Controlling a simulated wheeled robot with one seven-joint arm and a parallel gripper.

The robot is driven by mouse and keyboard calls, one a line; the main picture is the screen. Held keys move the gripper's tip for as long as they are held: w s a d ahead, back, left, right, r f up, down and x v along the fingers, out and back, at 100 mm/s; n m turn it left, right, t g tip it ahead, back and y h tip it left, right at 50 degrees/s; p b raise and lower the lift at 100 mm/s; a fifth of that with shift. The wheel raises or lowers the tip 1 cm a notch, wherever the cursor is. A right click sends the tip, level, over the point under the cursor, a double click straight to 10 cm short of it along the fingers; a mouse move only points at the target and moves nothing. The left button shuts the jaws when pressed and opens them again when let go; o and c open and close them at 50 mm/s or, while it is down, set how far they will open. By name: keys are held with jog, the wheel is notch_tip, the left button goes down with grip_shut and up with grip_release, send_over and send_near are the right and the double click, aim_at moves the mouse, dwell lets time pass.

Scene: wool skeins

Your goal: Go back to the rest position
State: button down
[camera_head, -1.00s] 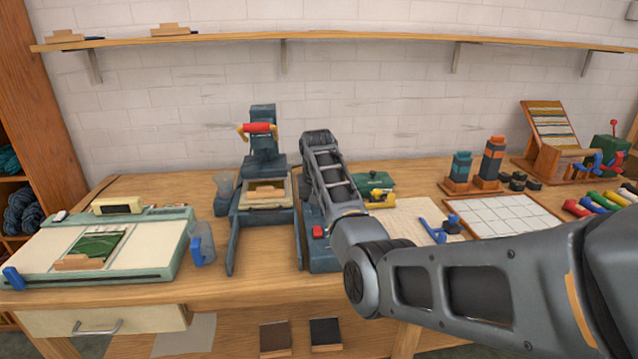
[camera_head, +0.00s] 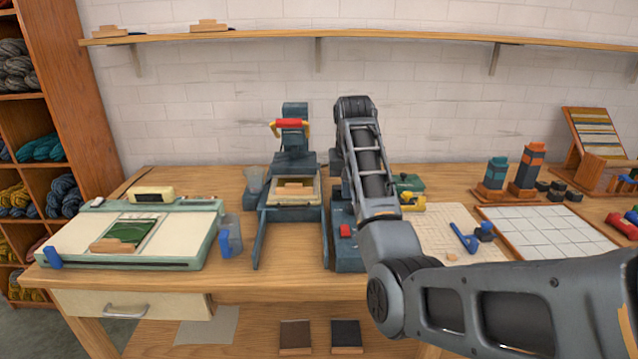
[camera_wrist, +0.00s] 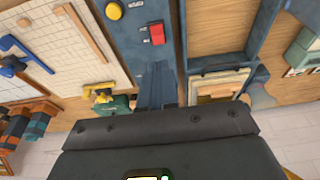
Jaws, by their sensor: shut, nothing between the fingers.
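My gripper (camera_wrist: 155,122) shows in the wrist view as a dark, wide, bolted body along the bottom, with its jaws shut and nothing held. In the head view my arm (camera_head: 368,160) rises from the lower right, bends at a joint and points up over the bench. Its dark far end stands against the white wall, above the bench machines; the fingers cannot be made out there. In the wrist view a blue machine base with a red switch (camera_wrist: 156,34) and a yellow knob (camera_wrist: 114,10) lies beyond my gripper, apart from it.
The wooden bench (camera_head: 300,283) carries a blue press with a red handle (camera_head: 288,123), a pale cutting board (camera_head: 180,240), a clear jug (camera_head: 230,237), a white gridded board (camera_head: 550,230) and dark blocks. A wall shelf (camera_head: 400,37) runs above. A yarn cabinet (camera_head: 80,100) stands left.

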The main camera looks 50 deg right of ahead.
jog(key=shift+n+t+h, duration=0.4)
jog(key=shift+n, duration=0.1)
jog(key=a+f, duration=0.1)
jog(key=f, duration=0.1)
jog(key=s+a+f, duration=0.1)
jog(key=f, duration=0.2)
jog(key=a+f, duration=0.2)
jog(key=f, duration=0.1)
jog(key=shift+s+f, duration=0.15)
jog(key=shift+f, duration=0.1)
jog(key=s+a+f+n+t+h, duration=0.1)
jog(key=s+a+f+n+t, duration=0.15)
jog(key=s+a+f, duration=0.55)
jog(key=s+a+f+n+t, duration=0.25)
jog(key=s+a+f, duration=0.35)
jog(key=a, duration=0.5)
jog(key=s+a+r+n+t+y, duration=0.1)
jog(key=s+a+r+t, duration=0.15)
jog(key=s+a, duration=0.45)
jog(key=s+a+r+n+t+y, duration=0.15)
jog(key=s+a+r, duration=0.25)
jog(key=s, duration=0.4)
jog(key=s+a+r+n+t+y, duration=0.1)
jog(key=s+a+r+t, duration=0.2)
jog(key=s+r, duration=0.7)
notch_tip(320, 180, up, 4)
jog(key=shift+a+f, duration=0.25)
jog(key=shift+a, duration=0.95)
